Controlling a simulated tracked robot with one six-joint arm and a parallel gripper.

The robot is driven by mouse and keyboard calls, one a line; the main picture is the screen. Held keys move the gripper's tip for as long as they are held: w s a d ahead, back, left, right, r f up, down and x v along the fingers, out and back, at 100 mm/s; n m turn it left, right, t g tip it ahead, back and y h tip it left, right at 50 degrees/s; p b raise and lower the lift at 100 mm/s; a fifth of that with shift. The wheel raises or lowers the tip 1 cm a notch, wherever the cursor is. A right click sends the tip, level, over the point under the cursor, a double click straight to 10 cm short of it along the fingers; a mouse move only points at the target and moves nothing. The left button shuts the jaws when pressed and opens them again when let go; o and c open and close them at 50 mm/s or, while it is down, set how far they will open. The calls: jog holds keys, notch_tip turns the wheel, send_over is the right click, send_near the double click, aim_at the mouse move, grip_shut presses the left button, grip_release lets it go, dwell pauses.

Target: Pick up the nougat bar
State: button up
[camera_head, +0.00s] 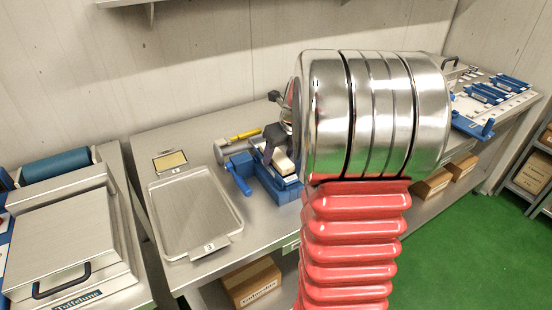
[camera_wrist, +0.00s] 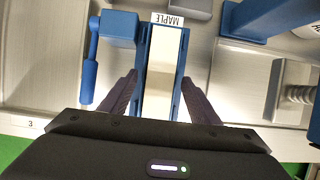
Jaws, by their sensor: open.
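The nougat bar (camera_wrist: 163,60) is a long, cream-coloured bar lying in a narrow blue holder (camera_wrist: 143,45) in the wrist view. A label reading MAPLE (camera_wrist: 168,19) is at its far end. In the head view the pale bar (camera_head: 284,164) shows in part on the blue holder, with its rest hidden by my arm and gripper. My gripper (camera_wrist: 159,79) is open, its two dark fingers on either side of the holder and bar. I cannot tell whether they touch anything. In the head view a dark finger of it shows above the holder.
A metal tray (camera_head: 152,205) marked 3 lies left of the holder on the steel bench. A yellow-handled tool (camera_head: 244,135) lies behind it. A blue handle (camera_wrist: 90,65) stands close left of the holder. A lidded metal machine (camera_head: 65,235) is at far left. Cardboard boxes (camera_head: 252,282) sit below.

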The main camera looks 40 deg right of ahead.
aim_at(280, 158)
jog(key=shift+c, duration=0.4)
jog(key=c, duration=1.2)
jog(key=shift+o, duration=0.2)
jog(key=shift+r, duration=0.1)
notch_tip(280, 158, up, 10)
jog(key=shift+s, duration=0.1)
